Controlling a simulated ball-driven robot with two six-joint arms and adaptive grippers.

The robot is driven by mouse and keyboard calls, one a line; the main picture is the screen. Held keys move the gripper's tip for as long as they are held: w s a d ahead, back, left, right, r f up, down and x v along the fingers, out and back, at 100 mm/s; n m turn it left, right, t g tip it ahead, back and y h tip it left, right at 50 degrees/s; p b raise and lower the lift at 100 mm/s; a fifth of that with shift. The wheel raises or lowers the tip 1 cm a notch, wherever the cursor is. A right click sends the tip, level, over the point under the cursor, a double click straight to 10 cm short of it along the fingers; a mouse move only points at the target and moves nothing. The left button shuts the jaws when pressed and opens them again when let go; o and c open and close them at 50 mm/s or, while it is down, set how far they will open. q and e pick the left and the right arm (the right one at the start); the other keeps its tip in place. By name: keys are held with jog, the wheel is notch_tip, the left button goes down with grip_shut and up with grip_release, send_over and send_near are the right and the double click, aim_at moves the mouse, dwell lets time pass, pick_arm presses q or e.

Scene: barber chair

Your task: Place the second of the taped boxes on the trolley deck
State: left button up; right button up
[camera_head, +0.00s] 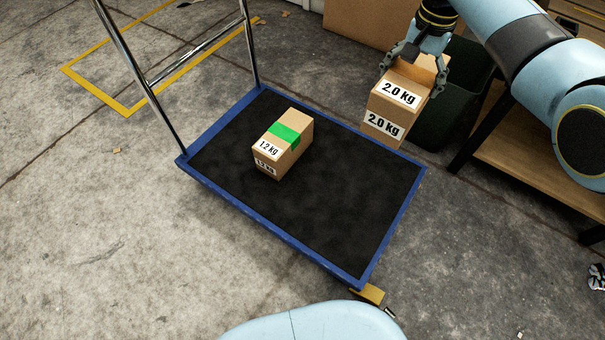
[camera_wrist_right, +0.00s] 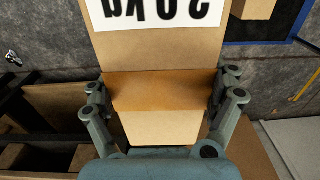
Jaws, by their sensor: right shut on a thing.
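A cardboard box with white 2.0 kg labels (camera_head: 385,112) hangs in my right gripper (camera_head: 416,70), whose fingers grip its two sides near the top. In the right wrist view the same box (camera_wrist_right: 160,55) fills the middle, with a brown tape-like band between the fingers. The box is near the far right edge of the trolley deck (camera_head: 330,225) in the head view; its height above it is hard to tell. A 1.2 kg box with green tape (camera_head: 284,142) sits on the deck's left-centre part. My left gripper is not in view.
The deck has a blue rim and bare black room in front and right of the 1.2 kg box. The trolley's metal handle (camera_head: 150,85) rises at the left. A dark bin (camera_head: 462,95) and a wooden shelf (camera_head: 535,150) stand at right; a large carton (camera_head: 360,22) is behind.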

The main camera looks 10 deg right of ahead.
jog(key=f+b, duration=0.2)
jog(key=f, duration=0.1)
jog(key=d+f+b, duration=0.1)
jog(key=f, duration=0.2)
jog(key=f+b, duration=0.2)
jog(key=f, duration=0.1)
jog(key=shift+w+d+f+b, duration=0.2)
jog(key=shift+w+f+b, duration=0.1)
jog(key=shift+f+b, duration=0.1)
notch_tip(320, 180, down, 10)
jog(key=d+b, duration=0.2)
jog(key=b, duration=0.4)
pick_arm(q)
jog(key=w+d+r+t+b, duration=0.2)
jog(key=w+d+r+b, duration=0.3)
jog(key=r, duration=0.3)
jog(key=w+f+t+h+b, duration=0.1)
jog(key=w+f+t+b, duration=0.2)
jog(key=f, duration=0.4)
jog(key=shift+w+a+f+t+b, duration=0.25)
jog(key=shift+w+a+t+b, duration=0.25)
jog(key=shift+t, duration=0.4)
pick_arm(e)
jog(key=s+a+f, duration=0.1)
jog(key=a+f, duration=1)
jog(key=shift+s+a+f, duration=0.3)
jog(key=shift+a+f, duration=0.1)
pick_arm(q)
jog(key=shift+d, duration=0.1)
